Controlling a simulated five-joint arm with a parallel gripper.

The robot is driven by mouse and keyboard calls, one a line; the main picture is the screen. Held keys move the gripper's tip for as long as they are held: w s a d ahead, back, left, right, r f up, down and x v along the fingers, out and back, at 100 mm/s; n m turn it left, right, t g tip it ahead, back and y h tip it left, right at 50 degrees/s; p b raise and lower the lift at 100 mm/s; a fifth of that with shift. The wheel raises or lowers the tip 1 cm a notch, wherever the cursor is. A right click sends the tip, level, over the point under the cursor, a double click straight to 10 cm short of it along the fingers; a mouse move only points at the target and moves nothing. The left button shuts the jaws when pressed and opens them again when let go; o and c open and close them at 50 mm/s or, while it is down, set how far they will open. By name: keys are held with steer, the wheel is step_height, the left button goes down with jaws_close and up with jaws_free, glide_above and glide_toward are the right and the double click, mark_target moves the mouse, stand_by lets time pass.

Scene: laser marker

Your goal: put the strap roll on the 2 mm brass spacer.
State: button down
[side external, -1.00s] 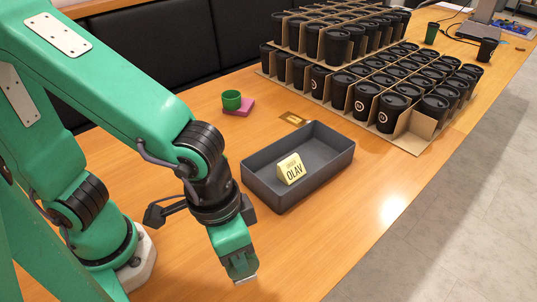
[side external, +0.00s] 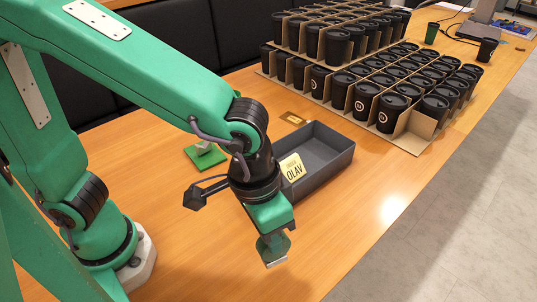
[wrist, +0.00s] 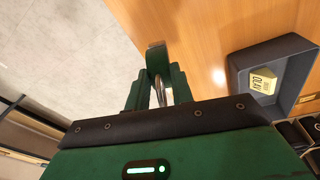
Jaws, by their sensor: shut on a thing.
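My gripper (side external: 272,250) is low over the bare table, in front of the grey tray. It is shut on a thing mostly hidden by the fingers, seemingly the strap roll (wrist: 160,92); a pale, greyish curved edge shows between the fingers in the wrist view. A pale edge also shows under the fingertips in the side view. The brass spacer (side external: 292,118) appears to be the small flat brass plate lying on the wood behind the tray, well away from my gripper.
Black cups in cardboard carriers (side external: 390,105) fill the back right. The table's right front is clear.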

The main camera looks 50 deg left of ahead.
steer(key=w+a+r+n, duration=0.1)
steer(key=w+a, duration=0.2)
steer(key=w, duration=1)
steer(key=w+a+r+n, duration=0.2)
steer(key=w, duration=1.1)
steer(key=w+a+f+n+y, duration=0.1)
steer(key=w+a+f, duration=0.1)
steer(key=w+a, duration=0.75)
steer(key=w+a+f+n, duration=0.1)
steer(key=w+a, duration=0.6)
steer(key=a, duration=0.5)
steer(key=w+a+f, duration=0.4)
steer(key=a+f, duration=0.3)
steer(key=a, duration=0.3)
steer(key=shift+a, duration=0.35)
steer(key=shift+f, duration=0.2)
steer(key=shift+f, duration=1.9)
steer(key=shift+f, duration=0.1)
